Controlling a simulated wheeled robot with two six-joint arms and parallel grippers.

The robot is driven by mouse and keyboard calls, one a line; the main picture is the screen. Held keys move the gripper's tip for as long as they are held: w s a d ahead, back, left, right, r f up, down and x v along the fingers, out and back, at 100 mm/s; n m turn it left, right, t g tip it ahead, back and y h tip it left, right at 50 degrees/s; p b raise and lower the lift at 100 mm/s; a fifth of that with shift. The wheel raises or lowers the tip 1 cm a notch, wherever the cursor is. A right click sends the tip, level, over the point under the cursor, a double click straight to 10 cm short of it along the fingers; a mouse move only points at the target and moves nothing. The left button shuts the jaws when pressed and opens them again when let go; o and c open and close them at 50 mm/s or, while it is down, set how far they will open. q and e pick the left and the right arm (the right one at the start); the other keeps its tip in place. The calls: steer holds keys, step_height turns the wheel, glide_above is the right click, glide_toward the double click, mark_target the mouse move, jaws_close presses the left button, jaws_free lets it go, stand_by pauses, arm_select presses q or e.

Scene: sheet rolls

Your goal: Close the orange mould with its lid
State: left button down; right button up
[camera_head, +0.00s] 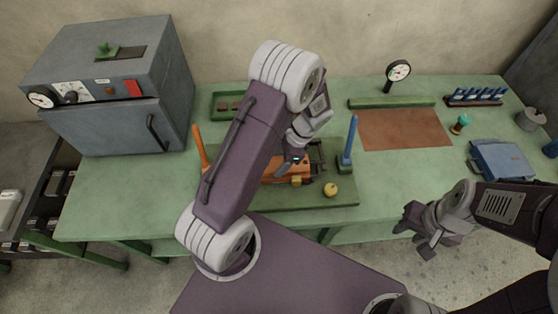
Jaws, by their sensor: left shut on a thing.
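The orange mould (270,179) lies on a dark green board (345,196) at the middle of the bench. My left arm hides much of it, and I cannot tell the lid's edges apart from the mould. My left gripper (287,168) is over the mould, pointing down, shut on what looks like the lid; the grip itself is largely hidden. A small yellow block (296,180) shows at the mould's front. My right gripper (418,237) is empty with its fingers apart, in front of the bench's front edge, well right of the mould.
An orange post (201,146) and a blue post (350,138) stand at the board's sides. A yellow knob (330,189) is at its front right. A grey oven (115,90) stands back left; a blue case (501,160) lies right. A brown mat (403,129) is clear.

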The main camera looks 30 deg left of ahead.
arm_select(q)
steer(key=shift+c, duration=1.6)
jaws_free()
steer(key=v, duration=0.9)
steer(key=shift+d+r, duration=0.1)
steer(key=shift+s, duration=0.1)
